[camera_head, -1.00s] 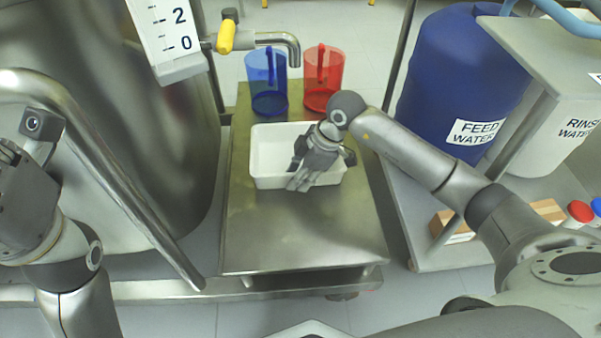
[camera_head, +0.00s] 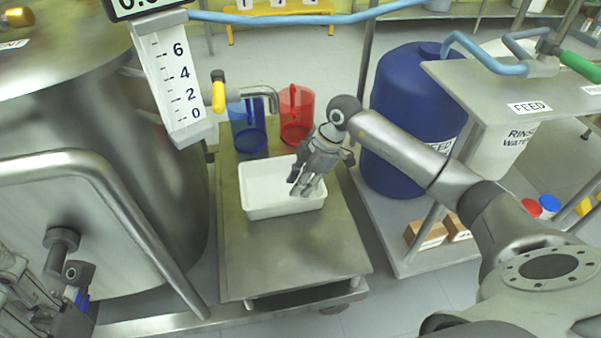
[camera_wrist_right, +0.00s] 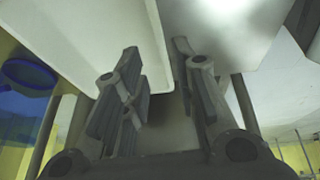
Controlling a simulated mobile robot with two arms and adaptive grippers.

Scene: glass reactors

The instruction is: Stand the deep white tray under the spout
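The deep white tray (camera_head: 262,208) stands on the steel cart, in front of two jugs. The metal spout (camera_head: 262,92), with a yellow valve handle (camera_head: 218,96), is behind the tray, above the blue jug (camera_head: 246,138). My right gripper (camera_head: 307,184) points down at the tray's right wall and hides part of it. In the right wrist view its fingers (camera_wrist_right: 160,95) are spread, with the tray's pale wall (camera_wrist_right: 165,45) between them; no grip shows. My left gripper (camera_head: 62,305) is at the lower left, cut off by the frame edge; its fingers are unclear.
A red jug (camera_head: 296,128) stands beside the blue one at the back of the cart (camera_head: 290,262). The cart's front is bare. A large steel vessel (camera_head: 160,215) is on the left; a blue drum (camera_head: 392,135) stands to the right.

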